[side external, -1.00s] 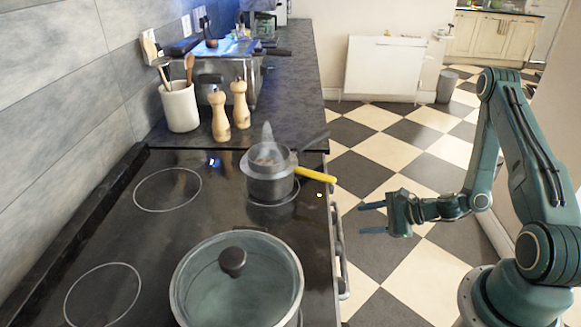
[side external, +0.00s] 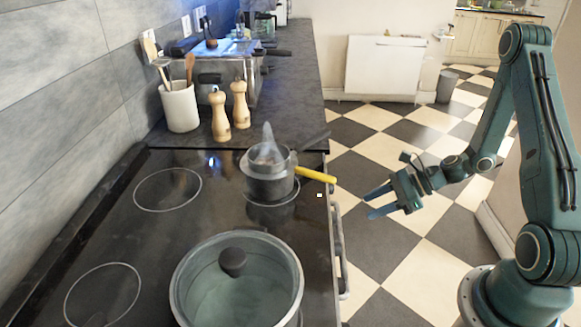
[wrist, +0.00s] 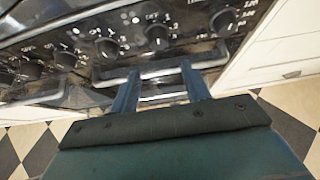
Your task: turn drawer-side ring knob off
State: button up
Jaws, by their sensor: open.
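Several black ring knobs sit in a row on the dark cooker front in the wrist view. The rightmost knob (wrist: 224,20) is nearest a white cabinet front; others include one at the middle (wrist: 157,35) and one left of it (wrist: 107,48). I cannot tell for certain which is the drawer-side one, nor read their settings. My gripper (wrist: 160,72) is open and empty, its fingers pointing at the cooker front below the knobs, touching none of them. In the side external view my gripper (side external: 374,203) hangs right of the cooker front, which hides the knobs there.
A bar handle (wrist: 165,70) crosses the cooker front below the knobs. On the hob (side external: 165,240) stand a small steaming pan (side external: 268,185) with a yellow handle (side external: 316,174) over the front edge, and a large lidded pot (side external: 237,285). The checkered floor around my gripper is clear.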

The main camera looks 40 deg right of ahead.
dwell(0.4)
jog(key=shift+x, duration=4.65)
jog(key=shift+a+f, duration=0.1)
jog(key=shift+f, duration=0.05)
jog(key=shift+c, duration=0.2)
jog(key=c, duration=0.6)
jog(key=shift+c, duration=0.2)
